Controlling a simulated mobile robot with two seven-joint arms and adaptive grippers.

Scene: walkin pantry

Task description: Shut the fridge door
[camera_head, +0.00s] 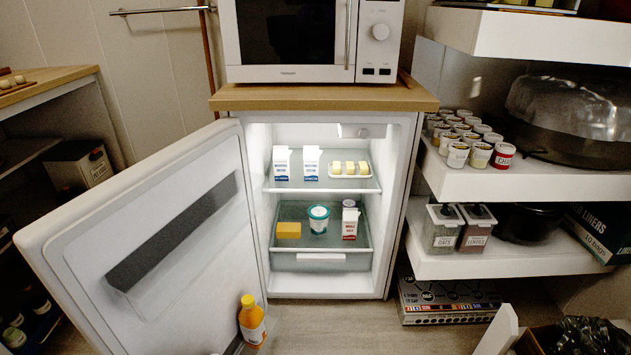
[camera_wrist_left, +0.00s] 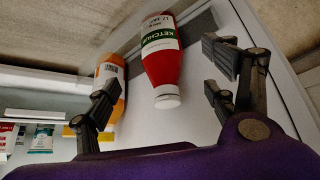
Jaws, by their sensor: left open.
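The white fridge door (camera_head: 110,200) stands wide open, swung out to the left of the lit fridge (camera_head: 401,190), with its inner side showing. An orange bottle (camera_head: 251,320) stands in the low door shelf. My left gripper (camera_wrist_left: 163,95) shows only in the left wrist view, open and empty. In that view a red ketchup bottle (camera_wrist_left: 162,65) and the orange bottle (camera_wrist_left: 112,72) lie beyond its fingers, with the door's white inner face (camera_wrist_left: 200,118) behind. I cannot tell whether the fingers touch anything. My right gripper is not in view.
Inside the fridge are cartons (camera_head: 281,163), butter (camera_head: 350,168), a tub (camera_head: 318,219) and a yellow block (camera_head: 289,230). A microwave (camera_head: 290,40) sits on the wooden top. Loaded shelves (camera_head: 500,185) stand close on the right. Bare floor (camera_head: 340,325) lies in front.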

